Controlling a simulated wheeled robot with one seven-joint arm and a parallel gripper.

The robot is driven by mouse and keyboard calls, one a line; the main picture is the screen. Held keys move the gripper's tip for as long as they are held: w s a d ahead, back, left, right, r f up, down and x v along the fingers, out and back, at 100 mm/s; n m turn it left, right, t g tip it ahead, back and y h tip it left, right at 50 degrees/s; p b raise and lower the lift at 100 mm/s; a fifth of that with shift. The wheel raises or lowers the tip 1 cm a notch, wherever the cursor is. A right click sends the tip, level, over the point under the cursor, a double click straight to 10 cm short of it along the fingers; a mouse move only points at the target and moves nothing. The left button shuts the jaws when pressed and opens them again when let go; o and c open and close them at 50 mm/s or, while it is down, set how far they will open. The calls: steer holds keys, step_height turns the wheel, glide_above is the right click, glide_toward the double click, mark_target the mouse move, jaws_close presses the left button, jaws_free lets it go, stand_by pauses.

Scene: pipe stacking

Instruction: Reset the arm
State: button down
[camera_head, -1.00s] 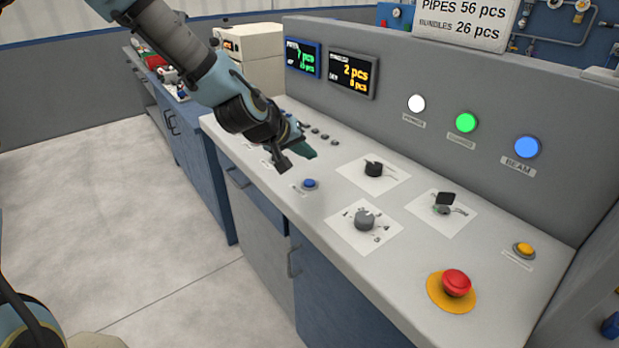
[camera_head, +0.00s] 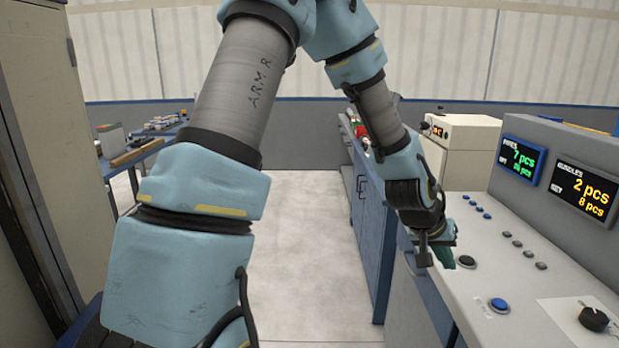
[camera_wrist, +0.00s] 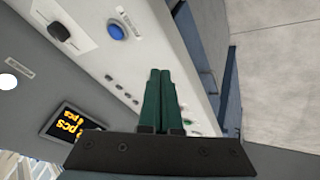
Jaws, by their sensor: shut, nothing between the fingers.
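My gripper (camera_head: 441,256) is at the left edge of the control console (camera_head: 478,307), over its top in the head view. In the wrist view its two green fingers (camera_wrist: 161,100) lie side by side, closed, with nothing between them. My arm is bent, rising on the left and coming down over the console's near edge. I cannot tell the exact gap between the fingertips and the panel.
The console carries a blue button (camera_head: 499,305), a black knob (camera_head: 594,319), small buttons, a green display (camera_head: 521,159) and a yellow display (camera_head: 584,191). A blue cabinet (camera_head: 372,215) stands beyond. A tall cabinet (camera_head: 42,150) is at left. The floor (camera_head: 310,230) between is clear.

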steer(key=w+a+r+n+y, duration=0.1)
steer(key=w+a+y, duration=0.1)
steer(key=a, duration=0.8)
steer(key=w+a+r+n+y, duration=0.1)
steer(key=w+a+y, duration=0.1)
steer(key=a, duration=0.7)
steer(key=s+a+r+n+y, duration=0.1)
steer(key=s+a+n, duration=0.1)
steer(key=a, duration=0.7)
steer(key=s+a+r+n+y, duration=0.1)
steer(key=s+a, duration=0.2)
steer(key=a, duration=0.6)
steer(key=shift+s+a+r+n+g, duration=0.15)
steer(key=shift+a+r+n+g, duration=0.15)
steer(key=shift+a+r+n, duration=0.1)
steer(key=shift+d, duration=0.1)
